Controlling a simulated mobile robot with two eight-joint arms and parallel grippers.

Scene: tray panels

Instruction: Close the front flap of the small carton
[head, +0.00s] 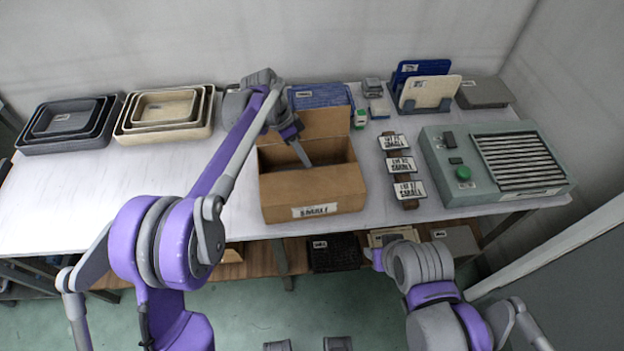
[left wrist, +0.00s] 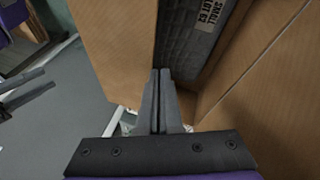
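The small carton (head: 275,191) is brown cardboard and stands near the table's front edge, its top open. Its back flap (head: 318,123) stands up. A white label (head: 315,211) is low on its front side; I cannot tell the front flap from the front wall. My left gripper (head: 307,162) reaches down from above into the opening. In the left wrist view my left gripper (left wrist: 160,72) has its fingers together, between brown cardboard panels (left wrist: 120,40), with nothing seen between them. A dark grey labelled surface (left wrist: 185,50) shows beyond. I cannot make out my right gripper.
Nested grey trays (head: 60,145) and cream trays (head: 165,134) stand at the left. Labelled tags (head: 400,165) lie right of the carton, beside a green-grey machine (head: 445,165). A blue bin (head: 325,97) is behind the carton. The table left of the carton is clear.

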